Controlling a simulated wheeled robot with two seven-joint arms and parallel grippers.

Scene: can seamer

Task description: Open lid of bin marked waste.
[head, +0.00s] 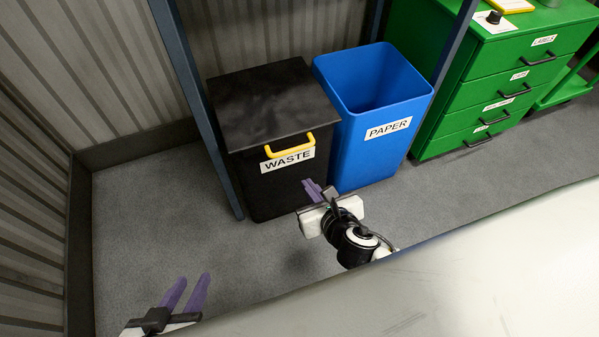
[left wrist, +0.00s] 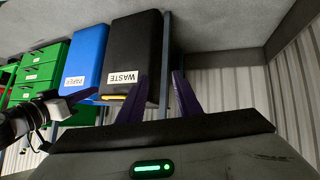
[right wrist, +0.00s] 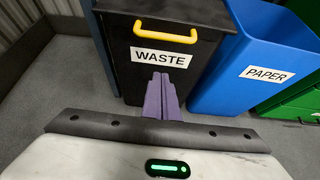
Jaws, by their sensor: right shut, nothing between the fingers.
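The black waste bin (head: 275,185) stands on the floor with its flat dark lid (head: 270,101) down. A yellow handle (head: 289,146) sits at the lid's front edge, above the WASTE label (head: 288,160). My right gripper (head: 312,186) is shut and empty, in front of and below the handle. In the right wrist view its closed purple fingers (right wrist: 161,97) show below the WASTE label, and the yellow handle (right wrist: 167,31) is above them. My left gripper (head: 186,293) is open and empty, low at the left, apart from the bin. The left wrist view shows its parted fingers (left wrist: 160,98).
An open blue PAPER bin (head: 371,160) stands right beside the waste bin. A green drawer cabinet (head: 490,95) is further right. Blue posts (head: 197,95) rise around the bins. A pale surface (head: 470,275) fills the lower right. Grey floor (head: 150,210) at left is clear.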

